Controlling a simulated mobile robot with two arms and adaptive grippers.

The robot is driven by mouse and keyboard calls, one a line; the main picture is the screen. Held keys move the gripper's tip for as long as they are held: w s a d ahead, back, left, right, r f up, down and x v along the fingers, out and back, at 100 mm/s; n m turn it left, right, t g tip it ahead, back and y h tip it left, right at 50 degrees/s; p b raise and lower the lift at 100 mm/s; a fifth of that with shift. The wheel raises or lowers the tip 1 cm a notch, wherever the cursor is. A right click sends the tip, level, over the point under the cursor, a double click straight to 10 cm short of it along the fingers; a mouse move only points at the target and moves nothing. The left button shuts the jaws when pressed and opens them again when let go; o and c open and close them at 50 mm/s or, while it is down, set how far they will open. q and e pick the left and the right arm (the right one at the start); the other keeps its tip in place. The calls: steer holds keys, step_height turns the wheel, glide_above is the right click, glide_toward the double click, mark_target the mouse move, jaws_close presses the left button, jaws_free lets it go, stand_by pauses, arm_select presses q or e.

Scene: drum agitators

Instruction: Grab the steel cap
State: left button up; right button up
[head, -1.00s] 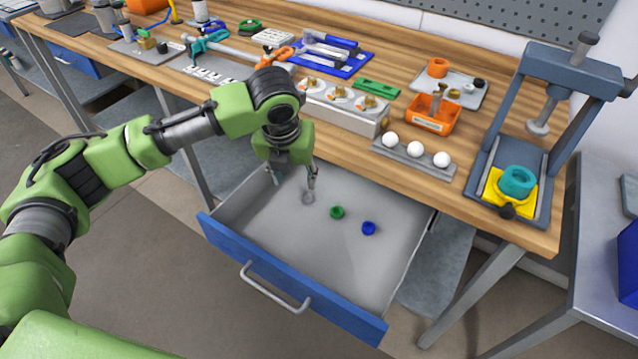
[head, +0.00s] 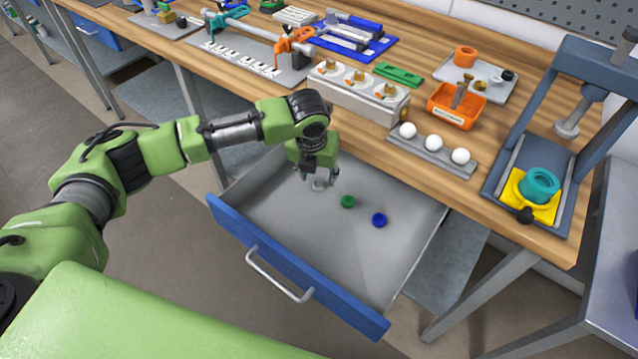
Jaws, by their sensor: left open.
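The steel cap (head: 319,186) is a small grey ring-like piece on the floor of the open drawer (head: 391,262). It lies left of a green cap (head: 348,202) and a blue cap (head: 379,220). My left gripper (head: 319,180) points down into the drawer with its fingers apart, right over the steel cap. The fingers partly cover the cap, and I cannot tell whether they touch it. My right gripper is not in view.
The drawer's blue front (head: 290,265) has a metal handle (head: 278,275). The wooden worktop (head: 400,160) overhangs the back of the drawer. On it stand a rack with white balls (head: 434,145), an orange bin (head: 457,105) and a press (head: 545,150).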

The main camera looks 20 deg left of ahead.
mark_target(319, 183)
arm_select(q)
steer(key=x, duration=0.3)
steer(key=shift+f, duration=0.25)
steer(key=c, duration=1.2)
steer(key=shift+r, duration=0.1)
